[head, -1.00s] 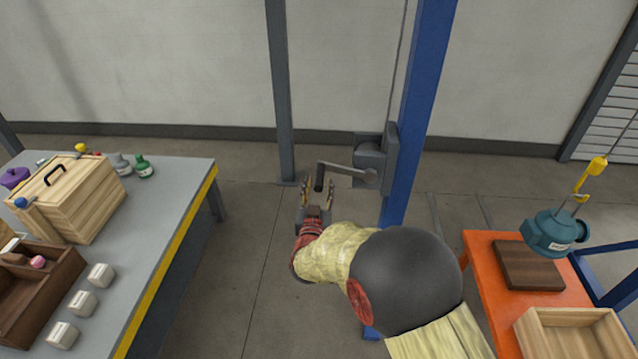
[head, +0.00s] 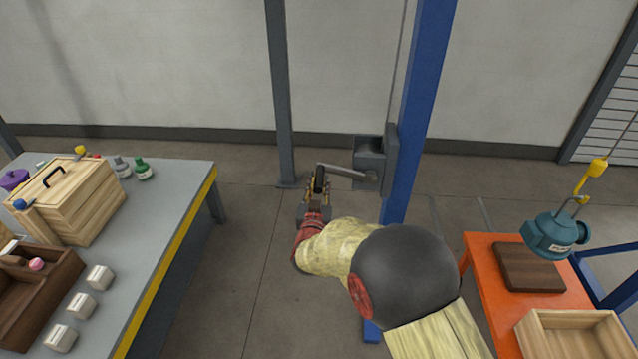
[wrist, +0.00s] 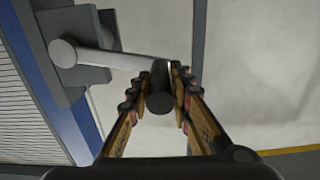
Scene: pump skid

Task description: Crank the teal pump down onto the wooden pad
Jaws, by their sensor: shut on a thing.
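The teal pump (head: 554,235) hangs from a yellow hook (head: 590,177) at the right of the head view. It is over or beside the dark wooden pad (head: 529,268) on the orange table; I cannot tell the gap beneath it. The winch crank arm (head: 345,172) runs left from the grey winch (head: 368,160) on the blue post to a dark handle (head: 319,178). My gripper (head: 318,190) is shut on this handle. In the wrist view the handle (wrist: 160,101) shows end-on between the two fingers, which close on its sides.
A grey bench (head: 180,200) with a wooden box (head: 85,205), a brown tray and several white blocks stands at left. An orange table (head: 490,290) with an open wooden crate (head: 570,335) stands at right. The blue post (head: 418,100) rises close to my arm.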

